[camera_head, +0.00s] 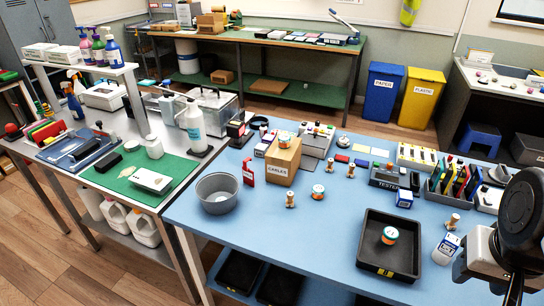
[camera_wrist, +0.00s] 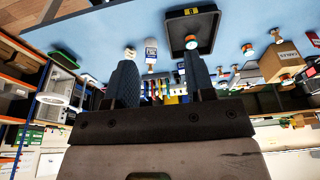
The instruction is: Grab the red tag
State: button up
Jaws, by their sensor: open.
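I cannot make out the tag in the wrist view. My gripper (camera_wrist: 160,56) is open, with nothing between its two dark fingers in the wrist view. In the head view my arm is at the far right edge, well away from the tag, and the fingertips are not clearly visible there.
The grey bowl (camera_head: 218,193) is just left of the tag and the CABLES box (camera_head: 283,162) just right. A black tray (camera_head: 362,262) holds a small round roll (camera_head: 390,235). Wooden pegs and another roll (camera_head: 318,191) stand between.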

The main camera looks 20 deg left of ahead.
jog(key=w+a+f+m+g+y, duration=0.1)
jog(key=w+a+f+m+y, duration=0.15)
jog(key=w+a, duration=0.7)
jog(key=w+a+f+m+g+y, duration=0.15)
jog(key=w+a+m+y, duration=0.35)
jog(key=a, duration=0.7)
jog(key=w+a+f+m+y, duration=0.2)
jog(key=w+a+f+y, duration=0.1)
jog(key=w+a, duration=0.65)
jog(key=m+t+y, duration=0.3)
jog(key=m, duration=0.8)
send_near(248, 172)
jog(key=a, duration=0.1)
jog(key=shift+a+f, duration=0.35)
jog(key=shift+a, duration=0.15)
jog(key=shift+x, duration=1.3)
jog(key=shift+a, duration=0.15)
